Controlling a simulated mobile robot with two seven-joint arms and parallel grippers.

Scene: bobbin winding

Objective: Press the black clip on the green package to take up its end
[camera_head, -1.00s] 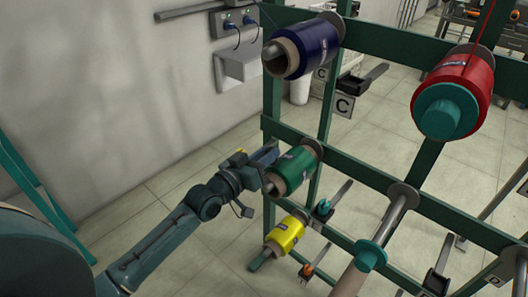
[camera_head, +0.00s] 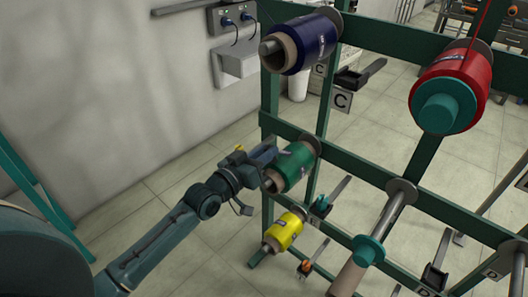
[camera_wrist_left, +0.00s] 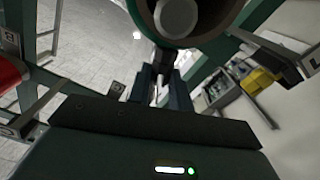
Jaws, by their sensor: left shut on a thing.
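The green package (camera_head: 291,167) sits on a peg of the green rack, below the blue package. My left gripper (camera_head: 266,156) is at its near end, beside its upper left rim. In the left wrist view the package's round end (camera_wrist_left: 176,18) fills the top middle. My left gripper's fingers (camera_wrist_left: 160,84) are closed just below that end, on a small dark piece that looks like the black clip (camera_wrist_left: 166,60). The fingers hide much of the clip, and no thread end can be made out. My right gripper is not in view.
A blue package (camera_head: 301,45) is above, a yellow package (camera_head: 284,232) below, and a red package (camera_head: 452,88) at the right. Empty pegs (camera_head: 387,222) stick out of the rack's green bars (camera_head: 350,165). Open floor (camera_head: 165,180) lies to the left, before the wall.

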